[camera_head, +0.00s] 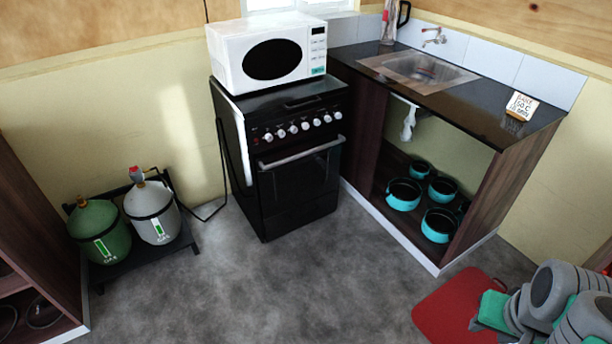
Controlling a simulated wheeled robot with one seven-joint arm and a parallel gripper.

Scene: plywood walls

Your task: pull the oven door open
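The black oven (295,180) stands against the back wall in the head view, with a row of white knobs on its upper front. Its door (301,184) is shut, with a light horizontal handle (302,154) along the top edge. My gripper is not clearly visible; grey and teal parts of my own arm (560,305) show at the lower right, well apart from the oven. Nothing touches the handle.
A white microwave (268,50) sits on the oven. A counter (455,95) with a sink and teal pots below stands to the right. Two gas bottles (152,212) stand on a black rack at left. The grey floor (270,285) before the oven is clear.

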